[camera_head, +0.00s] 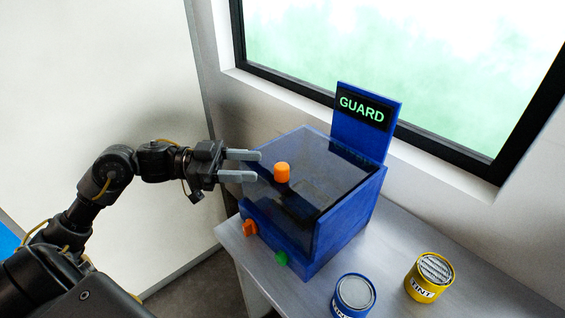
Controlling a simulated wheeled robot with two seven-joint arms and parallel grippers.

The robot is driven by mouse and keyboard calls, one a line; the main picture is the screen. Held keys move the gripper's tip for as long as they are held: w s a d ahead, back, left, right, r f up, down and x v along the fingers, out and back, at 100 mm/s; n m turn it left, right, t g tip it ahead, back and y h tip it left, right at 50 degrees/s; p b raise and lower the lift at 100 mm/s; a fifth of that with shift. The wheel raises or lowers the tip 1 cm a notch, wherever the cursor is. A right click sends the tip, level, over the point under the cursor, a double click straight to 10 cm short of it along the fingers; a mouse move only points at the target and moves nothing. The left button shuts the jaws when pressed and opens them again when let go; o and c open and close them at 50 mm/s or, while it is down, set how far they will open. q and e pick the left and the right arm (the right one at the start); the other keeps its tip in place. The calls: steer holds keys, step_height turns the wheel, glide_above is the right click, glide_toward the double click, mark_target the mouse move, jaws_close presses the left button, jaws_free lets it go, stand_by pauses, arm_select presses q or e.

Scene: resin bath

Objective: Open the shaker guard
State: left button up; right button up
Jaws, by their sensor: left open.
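The shaker is a blue box (343,225) on a grey table, with a dark sign reading GUARD (362,108) standing at its back. Its clear guard (325,150) lies over the top and front, and looks closed. An orange knob (282,172) sits on the guard. An orange control (250,227) and a green button (281,258) are low on the front. My left gripper (243,165) is open and empty at the box's left side, its fingers pointing right towards the orange knob, short of it. Whether a fingertip touches the box I cannot tell. My right gripper is out of view.
A blue tin (354,292) and a yellow tin (429,277) labelled TINT stand on the table (395,250) to the right of the box. A wall and a dark-framed window (400,60) are behind. The table between box and yellow tin is clear.

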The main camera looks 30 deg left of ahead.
mark_target(282, 166)
arm_select(q)
steer(key=p+x, duration=0.1)
steer(key=x, duration=0.6)
steer(key=shift+w+d+p, duration=0.1)
steer(key=shift+d+p, duration=0.15)
steer(key=shift+p, duration=0.15)
jaws_close()
